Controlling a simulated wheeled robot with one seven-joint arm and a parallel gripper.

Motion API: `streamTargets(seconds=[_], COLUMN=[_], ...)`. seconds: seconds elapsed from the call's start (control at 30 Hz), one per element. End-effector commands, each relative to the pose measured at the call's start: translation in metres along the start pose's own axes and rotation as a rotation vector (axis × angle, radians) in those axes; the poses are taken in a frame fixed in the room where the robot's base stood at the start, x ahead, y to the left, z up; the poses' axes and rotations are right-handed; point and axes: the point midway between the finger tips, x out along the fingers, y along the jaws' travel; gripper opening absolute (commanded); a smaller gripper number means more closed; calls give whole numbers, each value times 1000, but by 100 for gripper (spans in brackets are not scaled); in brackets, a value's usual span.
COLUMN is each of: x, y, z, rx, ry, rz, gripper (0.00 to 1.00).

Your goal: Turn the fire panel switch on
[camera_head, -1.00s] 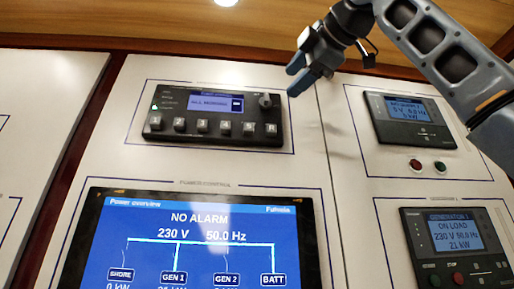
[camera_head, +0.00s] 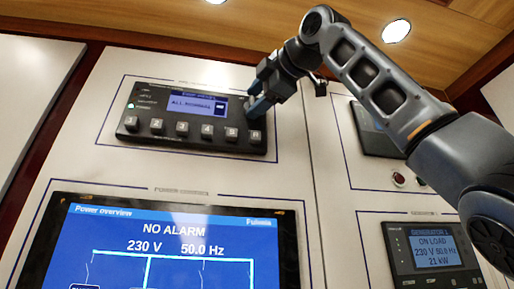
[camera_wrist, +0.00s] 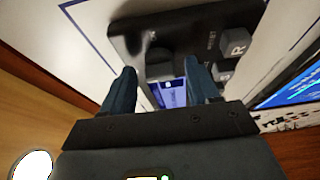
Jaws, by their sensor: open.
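The fire panel (camera_head: 176,140) is a black unit on the white wall, with a blue "ALL NORMAL" screen (camera_head: 194,105) and a row of square buttons below it. My gripper (camera_head: 256,101) is at the panel's upper right corner, in front of the switch knob, which is hidden there. In the wrist view my gripper (camera_wrist: 162,78) is open, with its two blue fingers apart. A dark knob (camera_wrist: 159,64) shows just ahead of and between the fingertips; I cannot tell whether they touch it. The "R" button (camera_wrist: 237,44) is to its right.
A large power overview screen (camera_head: 170,250) is below the fire panel. A generator panel (camera_head: 435,253) is at lower right. Another dark panel (camera_head: 374,132) is partly behind my arm, with a red button (camera_head: 398,179) beneath. A wooden ceiling (camera_head: 285,35) is above.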

Motion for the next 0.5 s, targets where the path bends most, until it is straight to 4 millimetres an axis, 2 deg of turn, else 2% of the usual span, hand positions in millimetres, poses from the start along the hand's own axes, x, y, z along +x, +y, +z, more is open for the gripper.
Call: streamTargets(seconds=[0.13,0.5], x=[0,0], y=[0,0], z=[0,0], rx=[0,0], ry=[0,0], rz=[0,-1], gripper=[58,23])
